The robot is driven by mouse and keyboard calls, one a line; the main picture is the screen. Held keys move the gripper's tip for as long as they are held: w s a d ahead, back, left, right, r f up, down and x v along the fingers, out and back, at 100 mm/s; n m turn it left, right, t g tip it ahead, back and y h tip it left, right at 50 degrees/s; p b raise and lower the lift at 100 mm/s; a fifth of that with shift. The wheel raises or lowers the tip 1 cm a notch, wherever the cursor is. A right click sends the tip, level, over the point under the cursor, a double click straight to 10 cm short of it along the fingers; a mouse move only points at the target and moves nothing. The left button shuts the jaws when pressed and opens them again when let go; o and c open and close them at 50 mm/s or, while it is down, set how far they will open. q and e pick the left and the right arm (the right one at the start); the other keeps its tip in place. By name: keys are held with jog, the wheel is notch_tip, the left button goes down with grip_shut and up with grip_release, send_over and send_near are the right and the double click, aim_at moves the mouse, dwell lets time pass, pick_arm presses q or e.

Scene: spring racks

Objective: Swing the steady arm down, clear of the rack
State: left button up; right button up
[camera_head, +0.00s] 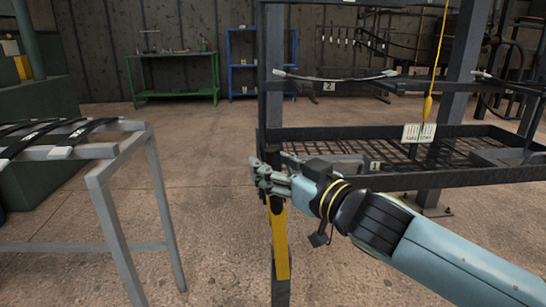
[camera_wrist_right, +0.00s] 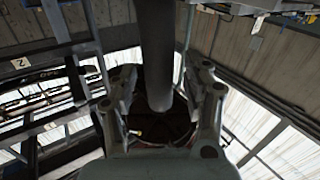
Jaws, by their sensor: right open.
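The rack (camera_head: 400,181) stands at the right, with black mesh trays and shelves numbered 1 and 2. A dark front post (camera_head: 272,90) runs down its left side, with a yellow section (camera_head: 280,245) low down. My right gripper (camera_head: 262,178) is in front of this post, near the level of shelf 1. In the right wrist view my right gripper (camera_wrist_right: 162,95) is open, with a dark grey round bar (camera_wrist_right: 158,55) between its fingers. I cannot tell whether this bar is the steady arm or whether the fingers touch it. My left gripper is out of view.
A grey metal table (camera_head: 125,150) with dark leaf springs (camera_head: 60,135) stands at the left. A yellow cord with a weight (camera_head: 428,105) hangs before the rack. A green bench (camera_head: 175,94) and blue shelf (camera_head: 240,60) stand at the back wall. The floor between table and rack is clear.

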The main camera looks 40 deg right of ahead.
jog(key=shift+w, duration=0.25)
grip_shut()
jog(key=shift+w+f, duration=0.1)
jog(key=shift+f, duration=0.05)
dwell(0.4)
